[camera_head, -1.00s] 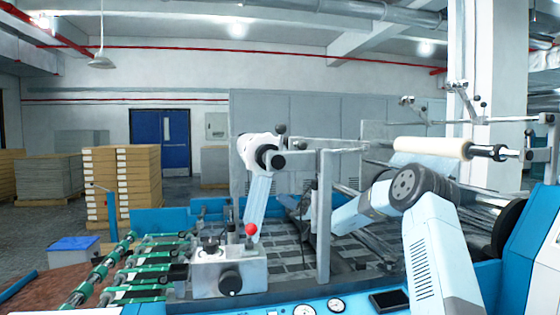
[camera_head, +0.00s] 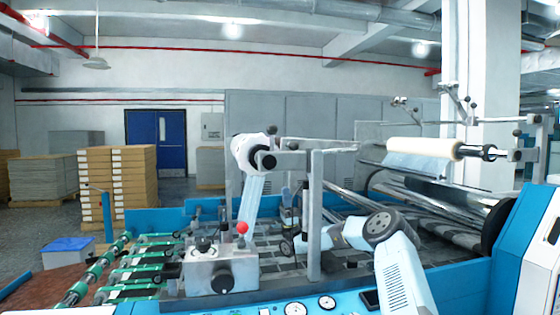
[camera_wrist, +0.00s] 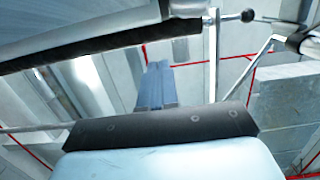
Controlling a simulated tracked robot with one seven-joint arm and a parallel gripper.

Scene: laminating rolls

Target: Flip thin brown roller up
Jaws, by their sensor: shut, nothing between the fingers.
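I cannot clearly pick out a thin brown roller. In the wrist view a long, dark bar (camera_wrist: 110,42) crosses the upper left, beyond my gripper; its color reads near black. My gripper (camera_wrist: 154,68) shows there as two blue fingers together, pointing up and away, with nothing between them. They appear apart from the bar. In the head view my gripper (camera_head: 287,195) points up, small and partly hidden behind the grey post. A cream roll (camera_head: 425,148) lies on a shaft at the upper right, well right of my gripper.
A grey post (camera_head: 314,215) stands close to my arm. A control box with a red knob (camera_head: 242,228) is to its left. Green-wheeled rollers (camera_head: 150,255) lie farther left. A thin rod with a black ball (camera_wrist: 246,16) shows at the wrist view's upper right.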

